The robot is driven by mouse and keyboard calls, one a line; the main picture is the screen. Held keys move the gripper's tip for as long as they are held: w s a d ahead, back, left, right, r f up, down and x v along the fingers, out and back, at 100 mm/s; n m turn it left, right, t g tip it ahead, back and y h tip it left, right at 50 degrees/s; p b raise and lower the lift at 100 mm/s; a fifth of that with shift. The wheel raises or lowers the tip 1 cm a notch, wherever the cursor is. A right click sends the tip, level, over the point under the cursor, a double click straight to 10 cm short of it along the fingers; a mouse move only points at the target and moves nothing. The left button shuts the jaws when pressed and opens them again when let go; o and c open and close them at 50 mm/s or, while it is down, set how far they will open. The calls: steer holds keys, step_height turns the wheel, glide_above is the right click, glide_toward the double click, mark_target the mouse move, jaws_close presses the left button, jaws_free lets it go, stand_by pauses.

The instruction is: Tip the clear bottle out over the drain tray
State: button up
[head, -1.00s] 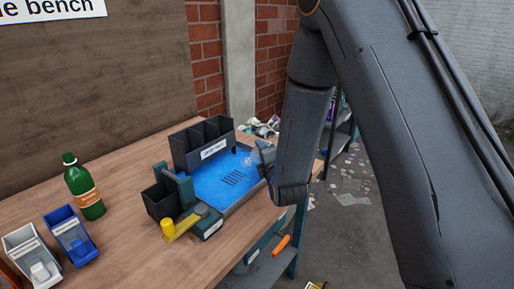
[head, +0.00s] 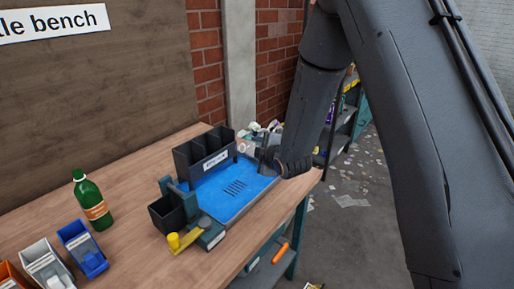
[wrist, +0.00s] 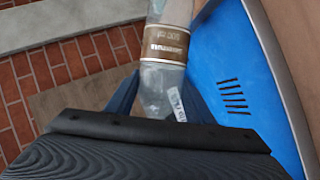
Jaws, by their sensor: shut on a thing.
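The clear bottle (wrist: 162,85) with a brown label is between the fingers of my gripper (wrist: 165,100) in the wrist view. My gripper is shut on it. The bottle runs up the picture and its top end is cut off by the frame. The blue drain tray (wrist: 225,55) with dark slots lies beside and beyond it. In the head view, my gripper (head: 266,152) is at the far right side of the drain tray (head: 217,202). The bottle is mostly hidden there, and I cannot tell its exact tilt.
Dark bins (head: 203,152) stand behind the tray. A small black box (head: 167,213) and a yellow-knobbed fixture (head: 175,240) stand at its left. A green bottle (head: 90,203) and small parts bins (head: 83,247) are further left on the wooden bench (head: 135,255).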

mark_target(238, 147)
steer(key=shift+s+a+r+m+g+y+p, duration=0.1)
steer(key=shift+r+m+g+y+p, duration=0.1)
steer(key=shift+r+p, duration=0.3)
steer(key=shift+s+a+r+m+g+y+p, duration=0.1)
steer(key=shift+r+m+p, duration=0.1)
steer(key=shift+r+p, duration=0.3)
steer(key=r+m+p, duration=0.1)
steer(key=s+a+r+m+g+y+p, duration=0.1)
steer(key=p, duration=0.1)
steer(key=a+m+y+p, duration=0.1)
steer(key=p, duration=0.1)
steer(key=shift+s+r+g, duration=0.3)
steer(key=shift+r+g, duration=0.1)
steer(key=shift+s+a+f+m+g+y+p, duration=0.1)
steer(key=shift+s+a+m+g+y+p, duration=0.45)
steer(key=shift+a+m+y+p, duration=0.35)
steer(key=shift+s+a+m+g+y+p, duration=0.5)
steer(key=shift+s+a+m, duration=0.2)
steer(key=shift+m, duration=0.4)
